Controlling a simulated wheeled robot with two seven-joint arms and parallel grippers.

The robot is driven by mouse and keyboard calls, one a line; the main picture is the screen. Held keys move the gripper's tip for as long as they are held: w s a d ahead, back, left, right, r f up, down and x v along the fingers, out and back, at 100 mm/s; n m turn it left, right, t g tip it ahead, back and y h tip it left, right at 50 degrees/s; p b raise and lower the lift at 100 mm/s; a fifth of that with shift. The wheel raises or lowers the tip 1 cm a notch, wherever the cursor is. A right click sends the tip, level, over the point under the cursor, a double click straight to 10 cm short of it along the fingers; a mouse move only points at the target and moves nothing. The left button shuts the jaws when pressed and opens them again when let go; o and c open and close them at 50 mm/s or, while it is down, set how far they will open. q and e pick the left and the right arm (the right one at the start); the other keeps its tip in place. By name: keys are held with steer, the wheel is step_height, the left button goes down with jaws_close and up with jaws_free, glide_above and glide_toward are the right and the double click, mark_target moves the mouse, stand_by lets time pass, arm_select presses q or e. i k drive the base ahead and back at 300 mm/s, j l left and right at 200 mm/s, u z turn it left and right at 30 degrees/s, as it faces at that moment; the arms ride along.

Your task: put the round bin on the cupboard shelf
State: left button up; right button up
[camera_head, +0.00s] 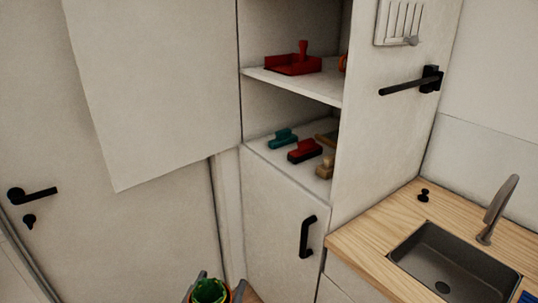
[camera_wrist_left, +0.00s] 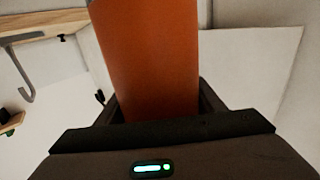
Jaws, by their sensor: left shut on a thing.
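The round bin shows in the left wrist view as a smooth orange-brown wall (camera_wrist_left: 152,60). My left gripper (camera_wrist_left: 157,103) is shut on it, with dark fingers on either side. In the head view my left gripper (camera_head: 215,287) is at the bottom edge, low in front of the cupboard; something green shows between its fingers, and most of the bin is cut off. The cupboard (camera_head: 385,135) stands open in its upper part. Its upper shelf (camera_head: 318,91) and lower shelf (camera_head: 262,151) are visible above and beyond the gripper. My right gripper is not in view.
A red tray (camera_head: 290,66) with a red upright piece is on the upper shelf. Teal (camera_head: 283,139), red (camera_head: 305,151) and tan (camera_head: 325,167) handled items occupy the lower shelf. The open cupboard door (camera_head: 155,90) hangs left. A sink (camera_head: 455,268) is right.

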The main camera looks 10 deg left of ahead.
mark_target(327, 82)
steer(key=i+j, duration=0.1)
steer(key=j, duration=0.3)
steer(key=i+j, duration=0.15)
steer(key=j, duration=0.2)
steer(key=i+j+u, duration=0.1)
steer(key=j, duration=0.3)
steer(key=i+j, duration=0.15)
steer(key=j, duration=0.2)
